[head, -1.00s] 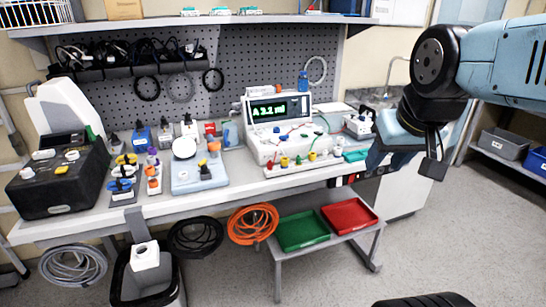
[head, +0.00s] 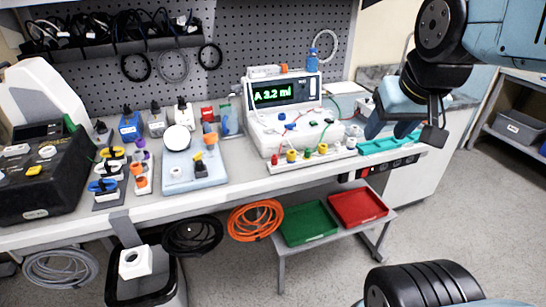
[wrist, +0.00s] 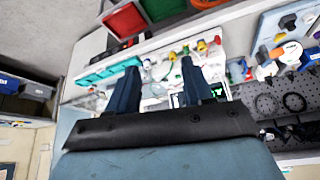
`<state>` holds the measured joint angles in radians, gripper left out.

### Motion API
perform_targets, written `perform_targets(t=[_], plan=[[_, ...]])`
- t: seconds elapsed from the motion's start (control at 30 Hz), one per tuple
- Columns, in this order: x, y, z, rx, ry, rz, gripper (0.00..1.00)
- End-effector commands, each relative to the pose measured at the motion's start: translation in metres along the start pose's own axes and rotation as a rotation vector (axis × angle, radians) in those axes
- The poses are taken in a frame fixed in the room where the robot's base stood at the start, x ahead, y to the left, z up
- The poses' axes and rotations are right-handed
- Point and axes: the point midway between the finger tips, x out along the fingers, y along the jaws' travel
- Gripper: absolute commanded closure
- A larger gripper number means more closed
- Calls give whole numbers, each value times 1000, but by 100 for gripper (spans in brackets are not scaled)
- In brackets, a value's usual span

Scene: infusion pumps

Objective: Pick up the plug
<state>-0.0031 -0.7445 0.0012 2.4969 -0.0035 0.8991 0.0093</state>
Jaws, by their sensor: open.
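Several small coloured plug-like pieces stand on a white strip (head: 330,159) in front of the pump: a red one (head: 274,160), a yellow one (head: 291,155), a green one and an orange one. I cannot tell which piece is the plug. The white pump (head: 285,110) has a lit green display and thin coloured leads on its front. My gripper (head: 390,129) is open and empty, above the right end of the bench, right of the strip and apart from it. In the wrist view its two fingers (wrist: 160,70) point toward the bench, with the coloured pieces beyond them.
A teal tray (head: 388,143) lies on the bench below my gripper. A light-blue scale-like device (head: 195,172) and several bottles and connectors crowd the left. A green tray (head: 308,225) and a red tray (head: 357,207) sit on a low shelf.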

Motion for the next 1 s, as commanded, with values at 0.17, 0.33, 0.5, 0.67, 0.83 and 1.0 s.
perform_targets(t=[0.17, 0.33, 0.5, 0.67, 0.83, 1.0], plan=[[13, -7, -19, 24, -25, 19, 49], [40, -28, -52, 59, -54, 47, 49], [72, -60, -82, 90, -72, 70, 49], [106, -97, -104, 114, -83, 83, 49], [143, -141, -119, 137, -91, 85, 49], [172, -177, -124, 157, -96, 81, 49]])
